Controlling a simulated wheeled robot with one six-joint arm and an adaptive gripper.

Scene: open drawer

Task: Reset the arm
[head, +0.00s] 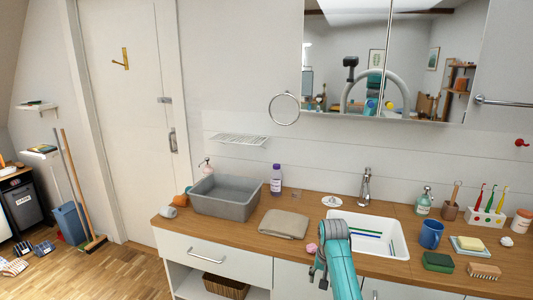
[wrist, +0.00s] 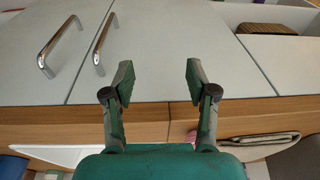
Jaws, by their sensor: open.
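My teal arm rises at the front edge of the wooden counter in the head view, in front of the sink. My gripper (wrist: 158,82) is open and empty in the wrist view, its two dark fingers well apart. It also shows partly in the head view (head: 318,272), low beside my arm. Beyond the fingers are pale cabinet fronts (wrist: 180,45) and the counter's wooden edge (wrist: 145,122). Nothing is between the fingers.
The counter (head: 270,248) holds a grey basin (head: 225,207), a folded cloth (head: 284,223), a white sink (head: 395,238), a blue mug (head: 430,235) and toiletries. The drawer (head: 215,258) at left looks shut. Two metal handles (wrist: 58,46) (wrist: 104,42) stick out from the cabinet fronts.

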